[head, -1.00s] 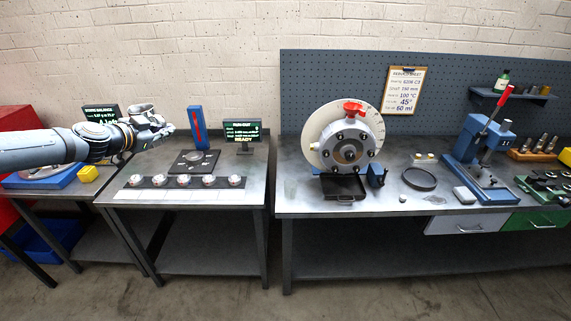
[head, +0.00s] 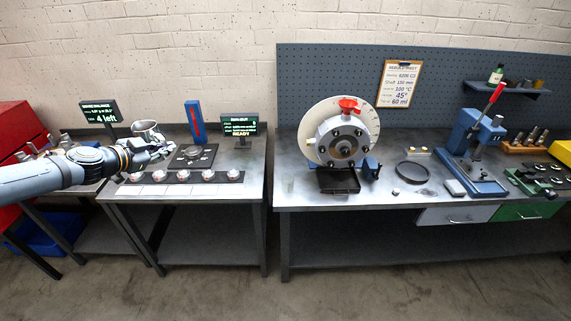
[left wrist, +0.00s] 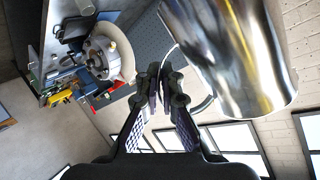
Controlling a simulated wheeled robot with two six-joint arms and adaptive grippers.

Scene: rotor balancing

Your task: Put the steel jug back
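The steel jug (head: 144,127) is shiny silver and shows at the left in the head view, in front of the wall, beside my left gripper (head: 163,148). In the left wrist view the jug (left wrist: 235,50) fills the upper right. Its thin handle loop runs between the close-set fingertips of my left gripper (left wrist: 160,82), which is shut on it. The jug appears held over the back left part of the left table (head: 255,170); whether its base touches anything is hidden by the gripper. My right gripper is not in view.
A blue upright gauge (head: 194,121) and a run-out screen (head: 240,126) stand right of the jug. A balance screen (head: 99,114) is close on its left. A row of round parts on a dark strip (head: 200,177) lies in front. The rotor housing (head: 342,138) is on the right bench.

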